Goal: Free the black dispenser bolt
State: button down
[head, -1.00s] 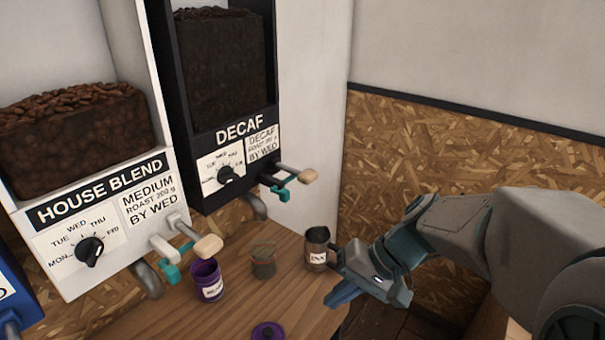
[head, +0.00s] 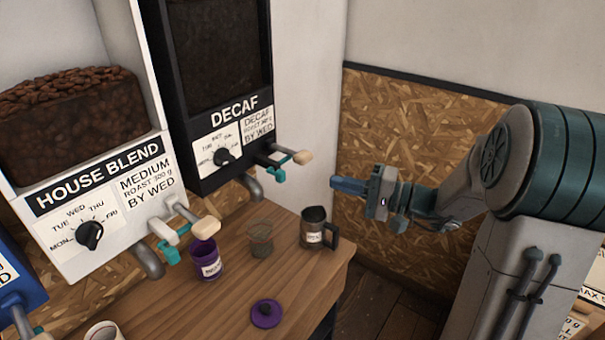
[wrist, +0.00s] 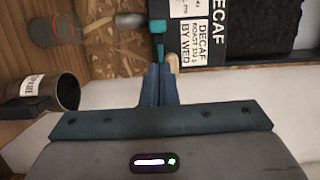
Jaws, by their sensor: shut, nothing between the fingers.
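The black dispenser (head: 228,182), labelled DECAF, hangs on the wall; its label panel also shows in the wrist view (wrist: 218,55). Below its front sits a teal bolt (head: 276,175) beside a grey lever with a pale wooden knob (head: 303,157). In the wrist view the teal bolt (wrist: 158,27) and the wooden knob (wrist: 173,62) lie just beyond my fingertips. My gripper (head: 333,182) is shut and empty, to the right of the knob and slightly lower, pointing left toward the dispenser. Whether the fingertips touch the knob or bolt I cannot tell.
The white House Blend dispenser (head: 78,240) stands left, with its own teal bolt and lever. On the wooden table (head: 215,310) stand a purple cup (head: 207,262), a glass (head: 260,240) and a metal jug (head: 313,228); a purple lid (head: 266,313) lies there too.

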jog(key=p, duration=0.3)
send_near(277, 169)
jog(key=x, duration=0.3)
jog(key=shift+x, duration=0.8)
jog(key=shift+d, duration=0.1)
